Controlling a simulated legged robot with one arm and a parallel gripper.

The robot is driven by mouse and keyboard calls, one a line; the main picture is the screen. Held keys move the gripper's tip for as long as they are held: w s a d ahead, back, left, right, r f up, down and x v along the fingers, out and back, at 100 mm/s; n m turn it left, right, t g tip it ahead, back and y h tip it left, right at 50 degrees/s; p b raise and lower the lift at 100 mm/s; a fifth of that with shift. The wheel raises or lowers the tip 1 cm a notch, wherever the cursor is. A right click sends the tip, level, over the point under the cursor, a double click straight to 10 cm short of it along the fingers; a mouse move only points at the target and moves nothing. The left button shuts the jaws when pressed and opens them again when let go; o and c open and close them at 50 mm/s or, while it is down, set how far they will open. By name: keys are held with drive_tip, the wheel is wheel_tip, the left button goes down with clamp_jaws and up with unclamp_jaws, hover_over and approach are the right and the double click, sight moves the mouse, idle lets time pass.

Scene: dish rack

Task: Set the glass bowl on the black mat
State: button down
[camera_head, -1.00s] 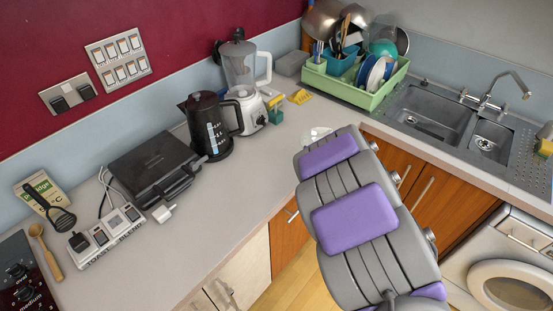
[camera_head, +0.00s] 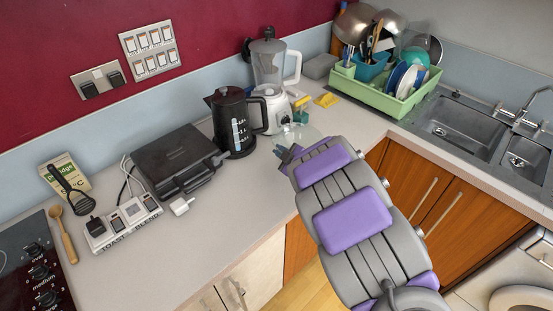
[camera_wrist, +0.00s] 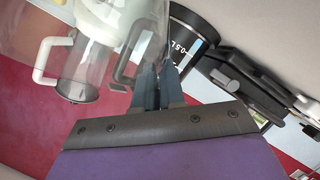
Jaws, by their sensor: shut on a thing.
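The clear glass bowl (camera_head: 304,134) shows faintly in the head view at the end of my arm, in front of the blender. My gripper (camera_head: 284,150) is shut on it. In the wrist view the fingers (camera_wrist: 160,78) are close together, with the bowl's see-through glass (camera_wrist: 112,66) beside them on the left. The bowl's full outline is hard to make out.
A black kettle (camera_head: 230,122) and a white blender (camera_head: 273,110) stand just behind the gripper. A black sandwich toaster (camera_head: 175,160) and a socket strip (camera_head: 122,226) are to the left. A green dish rack (camera_head: 380,98) is back right. The front-left worktop (camera_head: 190,245) is clear.

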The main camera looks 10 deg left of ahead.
drive_tip(key=f, duration=0.1)
drive_tip(key=w+a+f+b, duration=0.1)
drive_tip(key=f, duration=0.1)
drive_tip(key=shift+w+a+f+b, duration=0.15)
drive_tip(key=shift+a+f+b, duration=0.2)
drive_tip(key=shift+b, duration=0.05)
drive_tip(key=c, duration=1.2)
unclamp_jaws()
drive_tip(key=shift+a, duration=0.2)
drive_tip(key=shift+c, duration=0.2)
drive_tip(key=shift+d, duration=0.1)
drive_tip(key=shift+d+r, duration=0.1)
drive_tip(key=p+v, duration=0.2)
drive_tip(key=v, duration=1)
